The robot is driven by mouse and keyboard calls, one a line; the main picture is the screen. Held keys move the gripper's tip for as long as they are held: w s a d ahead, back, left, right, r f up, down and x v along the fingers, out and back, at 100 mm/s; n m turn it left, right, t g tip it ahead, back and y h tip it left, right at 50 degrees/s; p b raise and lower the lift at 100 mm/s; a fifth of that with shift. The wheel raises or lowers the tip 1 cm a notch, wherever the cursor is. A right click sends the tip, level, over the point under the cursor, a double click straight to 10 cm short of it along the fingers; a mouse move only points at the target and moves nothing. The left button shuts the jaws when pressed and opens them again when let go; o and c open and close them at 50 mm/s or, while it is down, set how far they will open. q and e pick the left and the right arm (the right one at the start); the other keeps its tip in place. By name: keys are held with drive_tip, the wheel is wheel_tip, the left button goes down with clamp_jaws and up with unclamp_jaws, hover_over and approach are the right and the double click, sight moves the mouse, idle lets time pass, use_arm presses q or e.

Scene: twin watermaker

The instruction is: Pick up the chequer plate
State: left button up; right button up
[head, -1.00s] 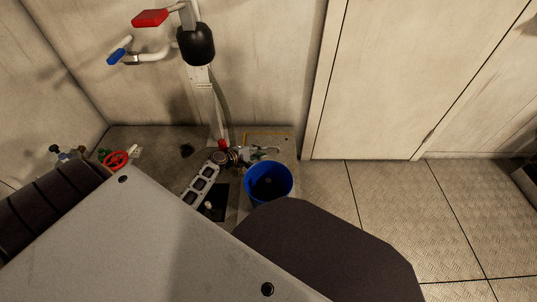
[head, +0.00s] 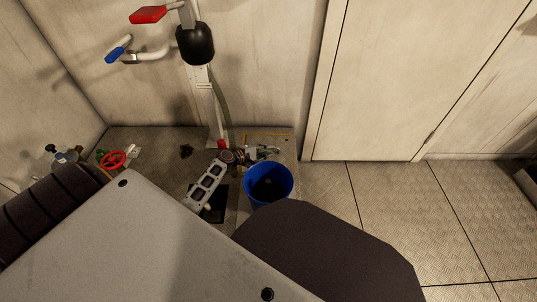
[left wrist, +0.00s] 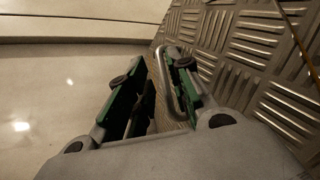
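The chequer plate (head: 284,150) is a grey metal panel lying on the floor by the wall, with a thin orange-yellow line along its far side. In the left wrist view its raised tread pattern (left wrist: 255,60) fills the right. A bent metal handle (left wrist: 169,92) stands up beside the plate surface. My left gripper (head: 265,152) is low over the plate. In the left wrist view its green-padded fingers (left wrist: 155,88) are apart, with the handle between them, close to the right finger. A gap shows between handle and left finger. My right gripper is not in view.
A blue bucket (head: 268,184) stands just in front of my left gripper. A white pipe post with red (head: 149,15) and blue (head: 118,50) handles rises behind. A red valve wheel (head: 113,160) is at left. Patterned floor (head: 400,210) at right is clear.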

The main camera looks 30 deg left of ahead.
sight(282, 150)
use_arm(q)
drive_tip(key=shift+b+x, duration=1.2)
drive_tip(key=shift+x, duration=1)
drive_tip(key=shift+f, duration=0.15)
drive_tip(key=shift+c, duration=0.2)
clamp_jaws()
drive_tip(key=shift+w+a, duration=0.1)
drive_tip(key=shift+w, duration=0.05)
